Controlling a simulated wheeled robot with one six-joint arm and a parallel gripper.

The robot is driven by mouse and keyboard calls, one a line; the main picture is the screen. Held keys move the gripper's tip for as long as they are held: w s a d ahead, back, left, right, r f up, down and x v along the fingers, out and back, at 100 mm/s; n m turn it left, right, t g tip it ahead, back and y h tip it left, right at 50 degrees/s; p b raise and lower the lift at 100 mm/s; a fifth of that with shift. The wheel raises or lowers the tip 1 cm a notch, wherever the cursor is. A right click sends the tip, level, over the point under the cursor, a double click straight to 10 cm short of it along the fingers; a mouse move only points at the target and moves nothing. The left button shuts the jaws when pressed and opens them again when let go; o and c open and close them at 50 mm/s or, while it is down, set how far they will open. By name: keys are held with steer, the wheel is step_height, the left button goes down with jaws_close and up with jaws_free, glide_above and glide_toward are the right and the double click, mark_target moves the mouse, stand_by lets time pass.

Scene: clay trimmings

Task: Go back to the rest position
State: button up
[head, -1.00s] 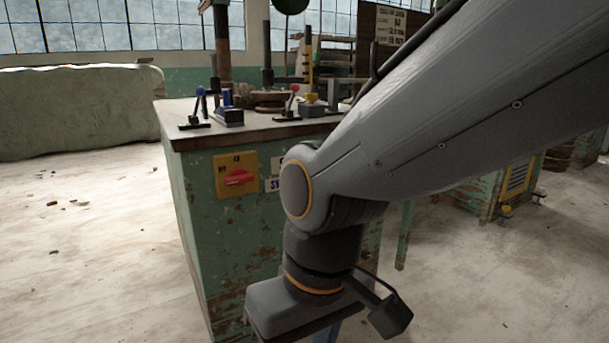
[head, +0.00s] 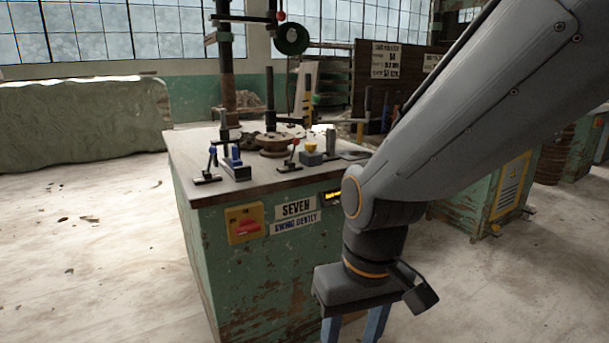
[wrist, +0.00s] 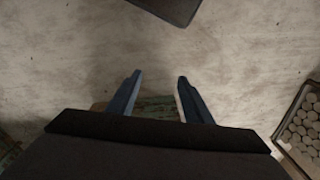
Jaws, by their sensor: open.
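My gripper (head: 352,332) hangs from my arm at the lower middle of the head view, in front of the right side of the green workbench. Its fingertips are cut off by the bottom edge there. In the wrist view my gripper (wrist: 158,85) shows two blue fingers spread apart with nothing between them. They point down over bare, pale floor.
A tray of round pale pieces (wrist: 303,125) lies at the right in the wrist view. Floor at left is mostly clear.

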steer(key=s+d+r+m+h+p, duration=0.1)
steer(key=s+d+r+m+p, duration=0.1)
steer(key=d+r+p, duration=1)
step_height(320, 180, up, 4)
steer(key=m+p, duration=0.1)
steer(key=p, duration=0.6)
steer(key=shift+s+d+f, duration=0.2)
steer(key=shift+f, duration=0.05)
steer(key=shift+c, duration=0.4)
